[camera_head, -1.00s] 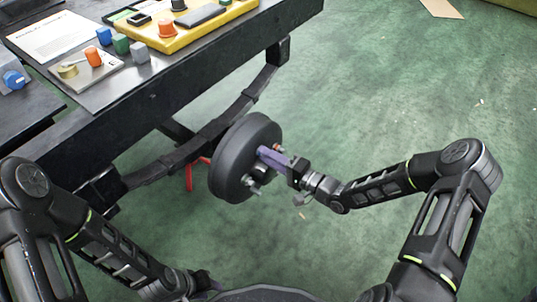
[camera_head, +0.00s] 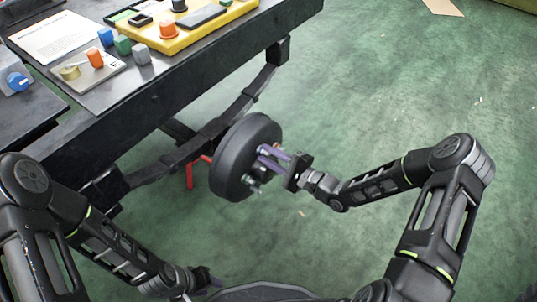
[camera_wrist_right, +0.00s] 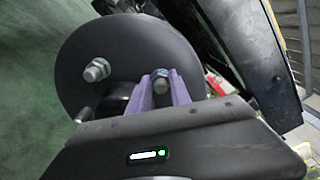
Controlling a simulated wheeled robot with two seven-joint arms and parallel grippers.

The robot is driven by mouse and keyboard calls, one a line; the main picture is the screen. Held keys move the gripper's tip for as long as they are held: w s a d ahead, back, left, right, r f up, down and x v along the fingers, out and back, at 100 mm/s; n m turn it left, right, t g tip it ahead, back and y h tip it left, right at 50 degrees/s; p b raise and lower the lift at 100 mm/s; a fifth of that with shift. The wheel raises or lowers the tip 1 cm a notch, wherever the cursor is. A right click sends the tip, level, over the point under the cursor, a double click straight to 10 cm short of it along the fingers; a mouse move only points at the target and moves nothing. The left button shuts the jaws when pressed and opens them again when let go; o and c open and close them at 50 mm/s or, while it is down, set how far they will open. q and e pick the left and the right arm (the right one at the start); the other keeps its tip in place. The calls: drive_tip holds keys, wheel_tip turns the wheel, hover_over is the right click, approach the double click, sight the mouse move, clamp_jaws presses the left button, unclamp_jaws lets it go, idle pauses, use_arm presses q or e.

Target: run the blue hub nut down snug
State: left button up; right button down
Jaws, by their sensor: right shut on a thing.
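The dark round hub (camera_head: 232,160) hangs at the side of the black chassis frame, with several studs on its face. My right gripper (camera_head: 268,157) is at the hub's face, its two purple fingers pointing at it. In the right wrist view the fingers (camera_wrist_right: 161,88) stand on either side of a hub nut (camera_wrist_right: 160,75) on a stud and are shut on it; its colour is hard to tell. A silver nut on a stud (camera_wrist_right: 97,70) shows to the left. My left gripper (camera_head: 212,282) is low in the head view, small and partly hidden, away from the hub.
A dark bench (camera_head: 150,95) at upper left holds a yellow tray (camera_head: 205,30), a grey card with coloured pieces (camera_head: 85,68) and a white sheet (camera_head: 55,35). A red stand (camera_head: 190,175) is behind the hub.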

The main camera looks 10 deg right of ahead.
drive_tip(key=shift+d+f, duration=0.15)
drive_tip(key=c, duration=1.5)
unclamp_jaws()
drive_tip(key=shift+s, duration=0.1)
drive_tip(key=shift+c, duration=0.2)
drive_tip(key=o, duration=0.4)
drive_tip(key=shift+c, duration=0.2)
